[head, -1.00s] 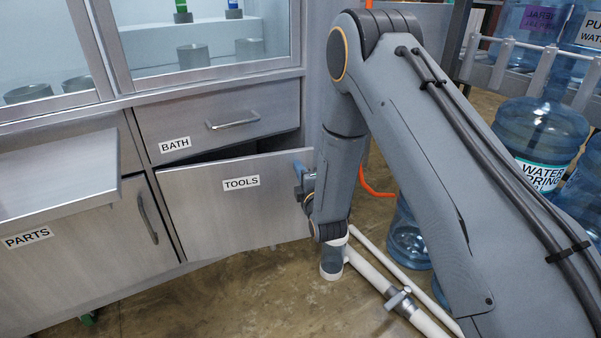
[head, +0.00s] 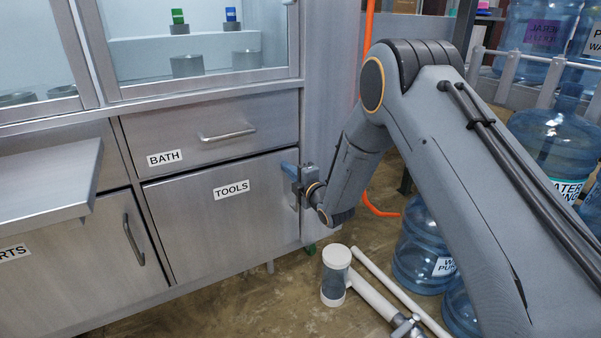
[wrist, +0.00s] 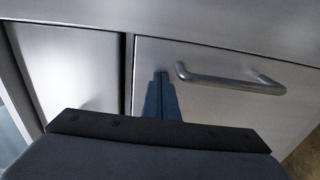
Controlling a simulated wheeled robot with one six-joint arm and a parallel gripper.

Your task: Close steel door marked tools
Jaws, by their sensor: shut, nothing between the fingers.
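The steel door marked TOOLS (head: 210,235) is under the BATH drawer (head: 215,138) and looks flush with the cabinet front, with only a thin dark seam above it. My gripper (head: 286,170) is at the door's upper right corner, its fingers shut and empty. In the wrist view, turned sideways, the fingertips (wrist: 160,78) are against or very near the door face (wrist: 205,115). The door's bar handle (wrist: 230,83) is just right of them there, not between the fingers.
A white pipe stand (head: 336,275) is on the floor right of the door. Blue water jugs (head: 425,240) stand further right. The floor before the door is clear.

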